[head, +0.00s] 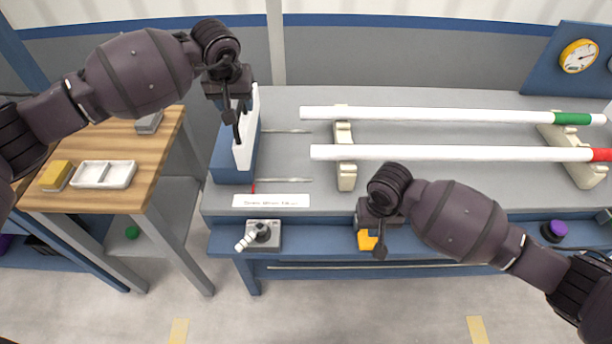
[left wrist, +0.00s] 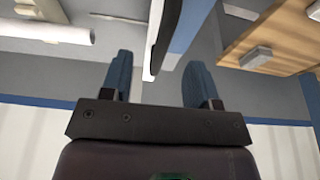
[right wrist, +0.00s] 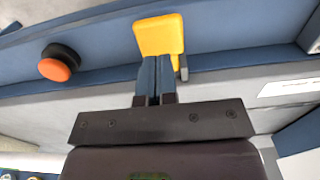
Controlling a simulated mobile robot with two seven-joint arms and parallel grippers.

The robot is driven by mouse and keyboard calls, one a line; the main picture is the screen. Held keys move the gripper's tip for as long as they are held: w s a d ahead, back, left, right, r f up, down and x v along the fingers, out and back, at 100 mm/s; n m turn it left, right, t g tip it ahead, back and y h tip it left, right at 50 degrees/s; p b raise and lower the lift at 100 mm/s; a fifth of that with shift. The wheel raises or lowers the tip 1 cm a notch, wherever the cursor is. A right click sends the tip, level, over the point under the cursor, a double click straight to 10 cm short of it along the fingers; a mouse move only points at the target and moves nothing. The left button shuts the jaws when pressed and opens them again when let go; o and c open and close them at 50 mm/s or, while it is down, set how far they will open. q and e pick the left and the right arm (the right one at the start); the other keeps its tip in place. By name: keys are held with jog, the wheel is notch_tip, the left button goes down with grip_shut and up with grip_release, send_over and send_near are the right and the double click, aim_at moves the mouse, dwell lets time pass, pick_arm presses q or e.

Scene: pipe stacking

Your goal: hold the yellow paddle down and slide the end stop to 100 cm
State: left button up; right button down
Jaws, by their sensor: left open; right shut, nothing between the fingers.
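The end stop (head: 232,160), a blue block with an upright white plate, stands at the left end of the grey bench. My left gripper (head: 236,126) is open at its top. In the left wrist view the plate's edge (left wrist: 156,35) lies between the two spread fingers (left wrist: 160,78); I cannot tell if either touches it. The yellow paddle (head: 366,241) is on the bench's blue front, partly hidden by my right gripper (head: 380,247). In the right wrist view the shut, empty fingertips (right wrist: 156,62) are at the paddle's edge (right wrist: 160,34); contact is unclear.
Two white pipes with green (head: 572,118) and red (head: 601,155) ends lie across cream supports (head: 346,176). A white label strip (head: 271,201) and a clamp-like lever (head: 262,234) are near the end stop. A wooden table (head: 130,150) stands left, across a gap.

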aim_at(370, 241)
jog(key=shift+f, duration=0.15)
jog(key=shift+f, duration=2.45)
pick_arm(q)
jog(key=shift+s, duration=0.1)
pick_arm(e)
jog(key=shift+s+f, duration=0.1)
jog(key=shift+f, duration=0.15)
pick_arm(q)
jog(key=shift+f, duration=0.1)
